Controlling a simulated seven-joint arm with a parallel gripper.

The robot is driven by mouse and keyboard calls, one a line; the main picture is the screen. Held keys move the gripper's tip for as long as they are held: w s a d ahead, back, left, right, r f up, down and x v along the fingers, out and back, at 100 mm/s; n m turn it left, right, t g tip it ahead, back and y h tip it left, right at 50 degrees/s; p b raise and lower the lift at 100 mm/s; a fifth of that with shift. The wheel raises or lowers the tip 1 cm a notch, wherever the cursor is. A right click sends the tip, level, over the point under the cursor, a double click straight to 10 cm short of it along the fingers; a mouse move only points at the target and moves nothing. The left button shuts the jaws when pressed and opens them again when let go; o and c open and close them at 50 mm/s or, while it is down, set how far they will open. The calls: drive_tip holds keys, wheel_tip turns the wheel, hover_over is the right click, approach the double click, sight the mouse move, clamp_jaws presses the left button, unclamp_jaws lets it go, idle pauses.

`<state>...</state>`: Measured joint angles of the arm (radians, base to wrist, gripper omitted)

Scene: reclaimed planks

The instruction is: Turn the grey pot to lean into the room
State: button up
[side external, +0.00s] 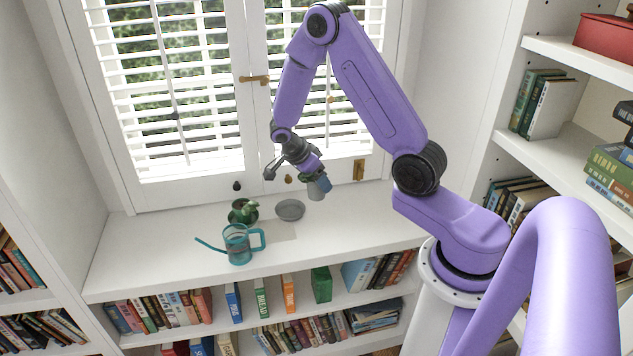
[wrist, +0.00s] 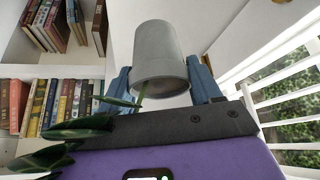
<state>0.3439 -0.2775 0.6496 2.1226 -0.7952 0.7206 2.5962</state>
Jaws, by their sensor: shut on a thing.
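The grey pot (side external: 318,189) is held tilted above the white sill, right of and above a round grey saucer (side external: 290,209). My gripper (side external: 309,176) is shut on it. In the wrist view the pot (wrist: 157,50) sits between my two blue fingers, its wider end towards the camera. Dark green leaves (wrist: 75,134) show at the lower left there, with a stem running up to the pot's near end. The leaves are hard to make out in the side view. The saucer is empty.
A teal watering can (side external: 238,245) stands at the sill's front, left of the saucer. A green pot (side external: 243,211) stands behind it. A pale flat patch (side external: 281,231) lies before the saucer. Shuttered windows (side external: 185,85) rise behind; the sill's right part is clear.

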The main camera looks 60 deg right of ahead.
drive_tip(key=shift+r, duration=0.1)
idle(0.3)
drive_tip(key=shift+w+d+f, duration=0.1)
drive_tip(key=shift+w+f, duration=0.1)
drive_tip(key=shift+w, duration=0.15)
drive_tip(key=w+d+f+n, duration=0.1)
drive_tip(key=w+f, duration=0.3)
drive_tip(key=w+d+f+n+t, duration=0.1)
drive_tip(key=w+d+f, duration=0.1)
drive_tip(key=w+f, duration=0.2)
drive_tip(key=w+d+f+n, duration=0.1)
drive_tip(key=w+f, duration=0.3)
drive_tip(key=shift+w+d+t, duration=0.2)
drive_tip(key=shift+d+t, duration=0.1)
drive_tip(key=shift+d, duration=0.1)
drive_tip(key=shift+f, duration=1.5)
drive_tip(key=o, duration=1.5)
drive_tip(key=shift+c, duration=0.2)
drive_tip(key=shift+a+r, duration=0.1)
